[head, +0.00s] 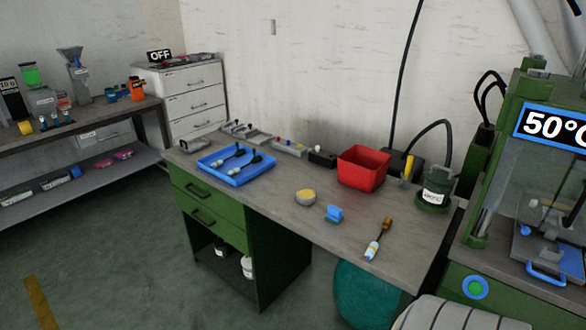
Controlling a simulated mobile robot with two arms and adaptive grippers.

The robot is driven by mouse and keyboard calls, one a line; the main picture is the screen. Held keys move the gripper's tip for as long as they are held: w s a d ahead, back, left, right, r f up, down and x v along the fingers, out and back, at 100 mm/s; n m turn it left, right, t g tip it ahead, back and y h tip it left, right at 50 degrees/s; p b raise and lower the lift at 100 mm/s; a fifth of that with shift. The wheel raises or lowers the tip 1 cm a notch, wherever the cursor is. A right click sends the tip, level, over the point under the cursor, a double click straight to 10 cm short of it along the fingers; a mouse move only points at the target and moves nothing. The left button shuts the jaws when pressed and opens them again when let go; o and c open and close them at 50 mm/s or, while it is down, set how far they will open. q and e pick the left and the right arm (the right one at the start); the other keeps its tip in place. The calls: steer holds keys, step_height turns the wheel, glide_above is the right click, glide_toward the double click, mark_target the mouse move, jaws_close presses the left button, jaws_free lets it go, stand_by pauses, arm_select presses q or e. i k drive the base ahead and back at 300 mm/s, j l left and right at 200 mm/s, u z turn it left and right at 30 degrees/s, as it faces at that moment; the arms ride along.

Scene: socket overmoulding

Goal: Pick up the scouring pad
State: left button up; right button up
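A small round piece with a yellow top and a grey rim (305,196) lies on the workbench (290,220), near the middle of its front half. It looks most like the scouring pad, but it is too small to be sure. A small blue object (334,214) lies just to its right, apart from it; its kind is unclear. Neither of my grippers shows in the head view, and nothing is seen touching these objects.
A blue tray (216,178) holds several dark-ended tools at the left. A red bin (364,167), a labelled green pot (436,192) and a brush-like tool (379,240) are to the right. A green machine (488,215) stands at far right. Bare bench surrounds the round piece.

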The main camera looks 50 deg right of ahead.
mark_target(335, 215)
steer(key=i+l+z, duration=0.2)
steer(key=i, duration=0.35)
steer(key=i+j+z, duration=0.2)
steer(key=i, duration=0.4)
steer(key=i+z, duration=0.2)
steer(key=i, duration=0.35)
steer(key=i+j+z, duration=0.2)
steer(key=i, duration=0.35)
steer(key=i+z, duration=0.15)
steer(key=z, duration=0.35)
steer(key=i+z, duration=0.2)
steer(key=z, duration=0.25)
steer(key=i+j+z, duration=0.1)
steer(key=z, duration=0.4)
steer(key=i+j+z, duration=0.15)
steer(key=z, duration=0.3)
steer(key=k+j, duration=0.05)
steer(key=j, duration=0.05)
